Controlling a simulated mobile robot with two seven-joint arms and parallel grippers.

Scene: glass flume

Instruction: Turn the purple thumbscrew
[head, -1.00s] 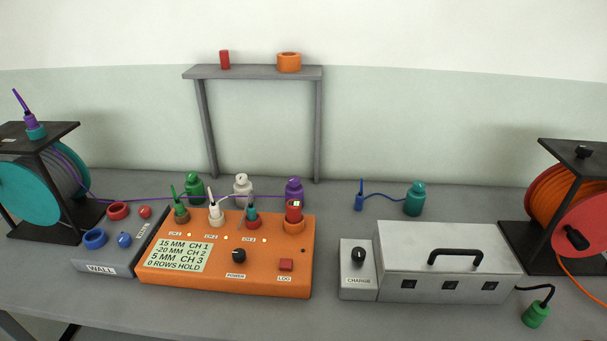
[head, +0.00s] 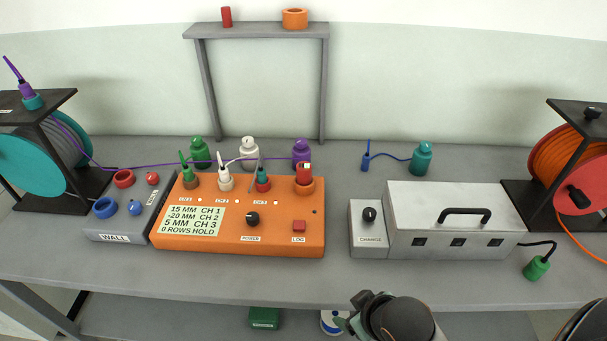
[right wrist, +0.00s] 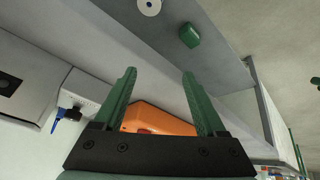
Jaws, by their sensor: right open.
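Two purple things show in the head view, and neither can be clearly made out as a thumbscrew. A rounded purple piece (head: 301,150) stands behind the right end of the orange box (head: 280,243). A small purple piece (head: 25,90) with a thin purple stalk sits on a teal base atop the left reel stand. My right gripper (head: 343,322) is low in the head view, in front of the bench edge and well away from both. In the right wrist view my right gripper (right wrist: 159,75) has its green fingers apart with nothing between them. My left gripper is out of view.
A grey WALL box (head: 135,222), a silver case (head: 450,220) and a CHARGE box (head: 368,240) stand on the bench. A grey frame (head: 255,31) rises behind.

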